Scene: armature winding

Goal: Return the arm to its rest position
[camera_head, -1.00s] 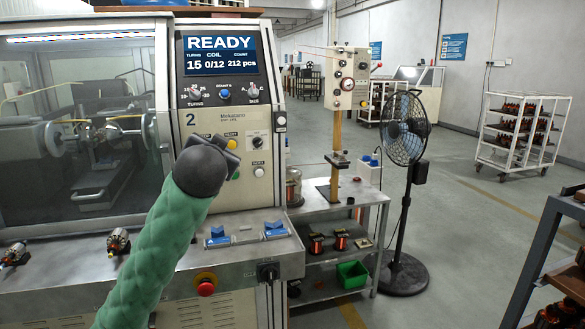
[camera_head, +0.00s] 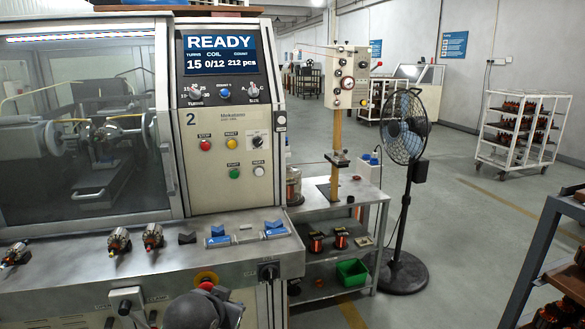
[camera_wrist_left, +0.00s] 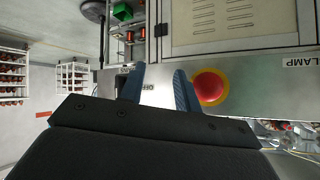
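My left gripper (camera_head: 228,300) is low at the bottom edge of the head view, just below the machine's front ledge, with its dark wrist partly cut off. In the left wrist view its two bluish fingers (camera_wrist_left: 157,88) stand apart with nothing between them. The front panel with the red emergency stop (camera_wrist_left: 210,86) lies beyond the fingers. My right gripper is not in view. The winding machine (camera_head: 225,120) reads READY, turns 15, coil 0/12, count 212 pcs.
Three armatures (camera_head: 119,241) rest along the machine's ledge, near blue V-blocks (camera_head: 217,237). The red stop button (camera_head: 207,279) is right above my gripper. A steel side table (camera_head: 335,289) and a fan (camera_head: 403,140) stand to the right. The space over the ledge is clear.

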